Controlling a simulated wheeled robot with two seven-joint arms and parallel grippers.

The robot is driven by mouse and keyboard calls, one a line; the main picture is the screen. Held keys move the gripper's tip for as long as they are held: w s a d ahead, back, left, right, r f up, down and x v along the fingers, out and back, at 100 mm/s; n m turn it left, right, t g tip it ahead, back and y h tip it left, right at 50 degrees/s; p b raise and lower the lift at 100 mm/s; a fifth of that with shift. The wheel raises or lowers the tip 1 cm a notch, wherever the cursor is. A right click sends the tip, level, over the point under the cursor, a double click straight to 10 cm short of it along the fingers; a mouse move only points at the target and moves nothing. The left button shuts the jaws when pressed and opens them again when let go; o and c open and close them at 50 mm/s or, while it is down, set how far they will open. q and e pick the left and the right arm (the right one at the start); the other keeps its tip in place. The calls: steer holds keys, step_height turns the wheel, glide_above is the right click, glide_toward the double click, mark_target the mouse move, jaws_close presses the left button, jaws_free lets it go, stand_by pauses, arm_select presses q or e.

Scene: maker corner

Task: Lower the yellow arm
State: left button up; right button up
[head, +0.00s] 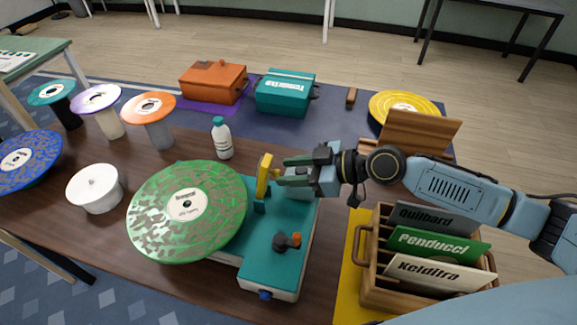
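The yellow arm (264,175) stands raised on a small teal post on the teal record player (270,258), just right of the green record (165,220) on its platter. My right gripper (282,171) comes in from the right, with its fingertips right beside the yellow arm. From this angle I cannot tell whether the fingers touch the arm or how far apart they are. My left gripper is not in view.
A wooden crate of record sleeves (368,288) stands right of the player. A white bottle (222,140) stands behind it, and a white round pot (95,188) stands left. Orange (213,82) and teal (286,93) cases lie at the back.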

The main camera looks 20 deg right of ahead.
steer(key=shift+w+a+f, duration=0.2)
steer(key=shift+w+a, duration=0.05)
steer(key=shift+a, duration=0.15)
jaws_close()
